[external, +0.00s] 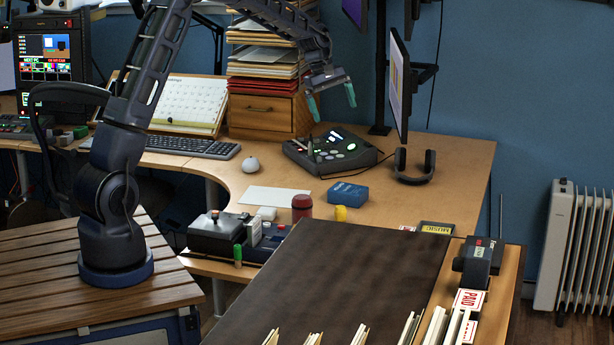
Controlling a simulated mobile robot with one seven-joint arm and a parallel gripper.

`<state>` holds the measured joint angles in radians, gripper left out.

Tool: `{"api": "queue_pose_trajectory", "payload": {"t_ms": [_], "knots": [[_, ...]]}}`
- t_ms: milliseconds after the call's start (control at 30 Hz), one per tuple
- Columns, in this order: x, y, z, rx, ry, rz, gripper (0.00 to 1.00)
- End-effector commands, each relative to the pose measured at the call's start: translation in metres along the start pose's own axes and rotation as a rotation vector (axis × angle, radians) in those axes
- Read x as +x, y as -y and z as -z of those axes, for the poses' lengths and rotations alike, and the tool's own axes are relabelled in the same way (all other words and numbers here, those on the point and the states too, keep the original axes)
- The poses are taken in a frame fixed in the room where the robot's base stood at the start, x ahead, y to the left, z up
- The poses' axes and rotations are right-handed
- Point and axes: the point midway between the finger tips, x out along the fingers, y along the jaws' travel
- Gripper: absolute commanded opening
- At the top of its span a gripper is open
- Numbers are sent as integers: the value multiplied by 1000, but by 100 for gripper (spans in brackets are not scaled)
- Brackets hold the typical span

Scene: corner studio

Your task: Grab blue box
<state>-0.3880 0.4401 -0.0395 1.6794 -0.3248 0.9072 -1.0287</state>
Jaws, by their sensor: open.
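A small blue box (348,193) lies flat on the wooden corner desk (420,215), with pale lettering on its side. My gripper (332,100) has two teal fingers spread apart with nothing between them. It hangs in the air above the back of the desk, in the picture above a dark control panel with lit buttons (333,150). The gripper is higher than the blue box and apart from it.
A red-brown jar (301,207) and a yellow item (341,213) stand near the box. Headphones (414,167) and a monitor (399,85) are to the right. A wooden drawer unit (268,114) with stacked papers stands behind. A dark-topped surface (320,275) is in front.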

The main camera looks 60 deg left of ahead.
Motion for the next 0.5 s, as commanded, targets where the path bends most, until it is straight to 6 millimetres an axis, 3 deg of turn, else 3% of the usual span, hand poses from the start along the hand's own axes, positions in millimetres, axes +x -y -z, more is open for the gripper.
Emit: {"api": "queue_pose_trajectory", "payload": {"t_ms": [233,500], "knots": [[67,-27,67,-226,38,9,100],[142,-40,139,-474,78,17,100]]}}
